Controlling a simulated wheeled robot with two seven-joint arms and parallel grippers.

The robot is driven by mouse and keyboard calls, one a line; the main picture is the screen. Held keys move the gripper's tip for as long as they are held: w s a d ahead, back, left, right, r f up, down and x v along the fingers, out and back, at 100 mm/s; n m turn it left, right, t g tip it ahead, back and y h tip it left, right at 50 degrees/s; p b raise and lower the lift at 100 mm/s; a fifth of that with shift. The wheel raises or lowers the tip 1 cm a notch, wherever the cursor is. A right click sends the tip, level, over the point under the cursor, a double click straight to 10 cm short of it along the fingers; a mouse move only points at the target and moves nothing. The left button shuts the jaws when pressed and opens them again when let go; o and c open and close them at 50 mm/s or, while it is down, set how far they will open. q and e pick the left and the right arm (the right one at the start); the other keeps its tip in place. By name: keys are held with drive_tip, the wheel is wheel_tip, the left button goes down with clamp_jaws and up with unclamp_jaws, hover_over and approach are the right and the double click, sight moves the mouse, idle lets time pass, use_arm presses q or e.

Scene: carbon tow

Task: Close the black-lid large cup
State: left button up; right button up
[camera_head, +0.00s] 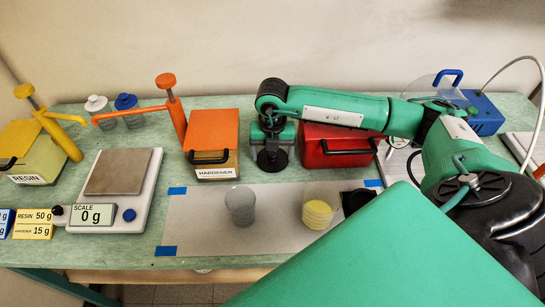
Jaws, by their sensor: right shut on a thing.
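A large translucent grey cup (240,205) stands upright on the grey mat, with no lid on its top. My right gripper (271,146) comes in from the right and points down, behind and slightly right of the cup. It is shut on what looks like the black lid (272,162), a round dark disc held below the fingers. The lid is apart from the cup in the picture; its exact height above the table is hard to tell. My left gripper is not in view.
Behind are the orange hardener box (212,130) and red box (325,148). The scale (110,205) stands left. My green arm hides the front right.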

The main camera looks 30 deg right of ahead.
sight(272, 153)
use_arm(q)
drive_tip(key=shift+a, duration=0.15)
use_arm(e)
drive_tip(key=shift+r, duration=0.15)
drive_tip(key=shift+r, duration=0.25)
use_arm(q)
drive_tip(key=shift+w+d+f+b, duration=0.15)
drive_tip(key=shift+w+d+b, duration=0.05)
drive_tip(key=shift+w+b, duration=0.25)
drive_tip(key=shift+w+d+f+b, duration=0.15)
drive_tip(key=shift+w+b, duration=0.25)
drive_tip(key=shift+b, duration=0.05)
use_arm(e)
wheel_tip(272, 153, up, 19)
